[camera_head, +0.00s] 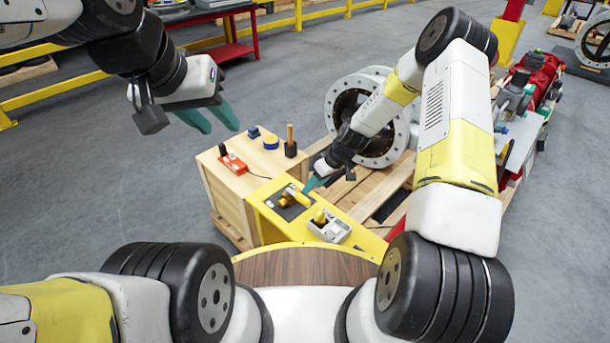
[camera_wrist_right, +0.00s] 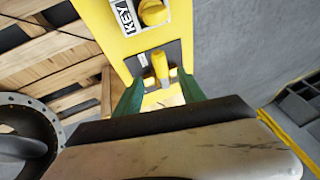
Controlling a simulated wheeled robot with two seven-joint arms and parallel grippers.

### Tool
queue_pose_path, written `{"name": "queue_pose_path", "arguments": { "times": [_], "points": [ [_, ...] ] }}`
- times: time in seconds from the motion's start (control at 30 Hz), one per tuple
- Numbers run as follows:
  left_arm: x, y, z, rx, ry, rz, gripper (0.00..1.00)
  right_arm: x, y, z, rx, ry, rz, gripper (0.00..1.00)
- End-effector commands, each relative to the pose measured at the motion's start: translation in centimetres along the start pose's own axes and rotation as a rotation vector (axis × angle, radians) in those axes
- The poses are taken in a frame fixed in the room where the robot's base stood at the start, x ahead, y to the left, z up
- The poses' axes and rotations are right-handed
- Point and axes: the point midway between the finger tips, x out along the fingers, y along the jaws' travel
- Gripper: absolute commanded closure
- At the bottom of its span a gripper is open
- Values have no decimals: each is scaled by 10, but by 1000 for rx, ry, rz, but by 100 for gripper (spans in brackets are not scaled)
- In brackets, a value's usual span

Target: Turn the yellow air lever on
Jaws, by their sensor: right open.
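The yellow air lever (camera_head: 300,198) sits on a dark plate on the yellow panel (camera_head: 268,222) in front of me. In the right wrist view the lever (camera_wrist_right: 160,66) shows upright in the picture, between the lines of my two green fingers. My right gripper (camera_head: 312,184) is open and close to the lever, coming from the right; it also shows in the right wrist view (camera_wrist_right: 160,88). I cannot tell whether a finger touches the lever. My left gripper (camera_head: 220,122) is open and empty, up and left of the panel, far from the lever.
A grey box with a yellow knob (camera_head: 329,226) sits beside the lever; in the wrist view the knob (camera_wrist_right: 153,13) is by a KEY label. A wooden crate (camera_head: 225,190) bears an orange tool (camera_head: 233,163) and blue items. A flanged pipe (camera_head: 372,125) stands behind on pallets.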

Motion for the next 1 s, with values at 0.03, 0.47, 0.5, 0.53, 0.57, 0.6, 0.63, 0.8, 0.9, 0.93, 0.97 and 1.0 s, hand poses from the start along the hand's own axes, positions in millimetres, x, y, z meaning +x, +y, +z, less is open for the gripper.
{"name": "queue_pose_path", "arguments": {
  "times": [0.03, 0.47, 0.5, 0.53, 0.57, 0.6, 0.63, 0.8, 0.9, 0.93, 0.97, 1.0],
  "points": [
    [0, 0, 0, 0, 0, 0, 64, 7, -1, 0, -1, 0, -3, 53],
    [0, 0, 0, 0, 0, 0, 64, 68, -1, 0, 0, -1, -2, 53],
    [0, 0, 0, 0, 0, 0, 64, 71, 0, 0, 0, -1, -1, 53],
    [0, 0, 0, 0, 0, 0, 64, 73, 0, 0, 0, -1, -1, 53],
    [0, 0, 0, 0, 0, 0, 64, 74, 0, 0, 0, -1, -1, 53],
    [0, 0, 0, 0, 0, 0, 64, 75, 0, 0, 0, -1, -1, 53],
    [0, 0, 0, 0, 0, 0, 64, 76, 0, 0, 0, 0, -1, 53],
    [0, 0, 0, 0, 0, 0, 64, 76, 0, 0, 0, 0, 0, 53],
    [0, 0, 0, 0, 0, 0, 64, 76, 0, 0, 0, 0, -1, 63],
    [0, 0, 0, 0, 0, 0, 64, 76, 0, 0, 0, 0, -1, 68],
    [0, 0, 0, 0, 0, 0, 64, 76, 0, 0, 0, 0, -1, 74],
    [0, 0, 0, 0, 0, 0, 64, 76, 0, 0, 0, 0, -1, 82]
  ]
}}
